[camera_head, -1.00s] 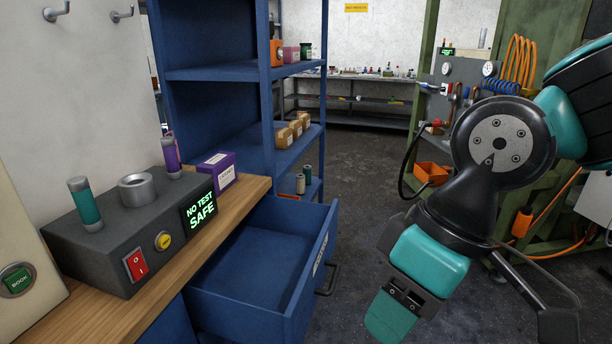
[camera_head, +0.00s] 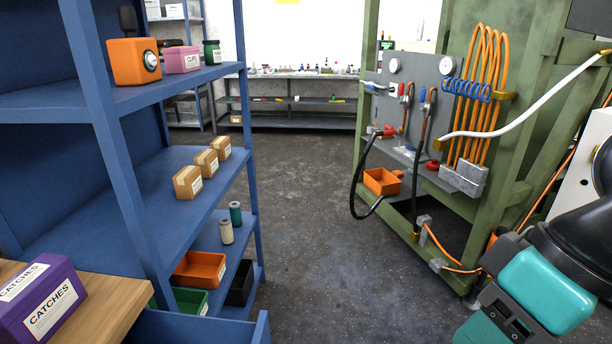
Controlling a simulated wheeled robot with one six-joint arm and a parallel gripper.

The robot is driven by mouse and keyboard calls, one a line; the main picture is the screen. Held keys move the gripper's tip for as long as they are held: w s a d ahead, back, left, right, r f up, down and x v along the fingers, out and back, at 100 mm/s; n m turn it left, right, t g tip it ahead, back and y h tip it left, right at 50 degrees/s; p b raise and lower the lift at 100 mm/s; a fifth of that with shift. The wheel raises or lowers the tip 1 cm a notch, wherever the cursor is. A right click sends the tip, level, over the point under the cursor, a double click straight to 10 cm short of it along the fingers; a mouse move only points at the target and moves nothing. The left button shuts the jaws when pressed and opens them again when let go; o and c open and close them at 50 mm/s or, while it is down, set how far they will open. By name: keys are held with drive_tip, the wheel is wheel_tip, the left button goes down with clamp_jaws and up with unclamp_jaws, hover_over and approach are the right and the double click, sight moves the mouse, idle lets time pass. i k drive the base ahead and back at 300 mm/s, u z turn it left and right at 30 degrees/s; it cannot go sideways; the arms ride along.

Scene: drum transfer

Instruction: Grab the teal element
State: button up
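A small teal cylinder (camera_head: 235,213) with lighter ends stands upright on a low shelf of the blue rack. A cream cylinder (camera_head: 226,231) stands beside it, slightly nearer to me. My gripper (camera_head: 482,332) is at the lower right, far to the right of the teal cylinder and apart from it. Its teal finger part is cut by the bottom edge of the picture, so its opening cannot be judged.
The blue rack (camera_head: 122,180) also holds small cardboard boxes (camera_head: 208,163) and an orange bin (camera_head: 200,268). A purple box (camera_head: 40,305) sits on the wooden top at lower left. The green frame (camera_head: 530,150) with hoses stands right. The dark floor (camera_head: 310,220) between is clear.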

sight(235, 209)
drive_tip(key=z, duration=0.35)
drive_tip(key=i, duration=2.1)
drive_tip(key=u, duration=0.85)
drive_tip(key=i, duration=1.7)
drive_tip(key=u, duration=0.8)
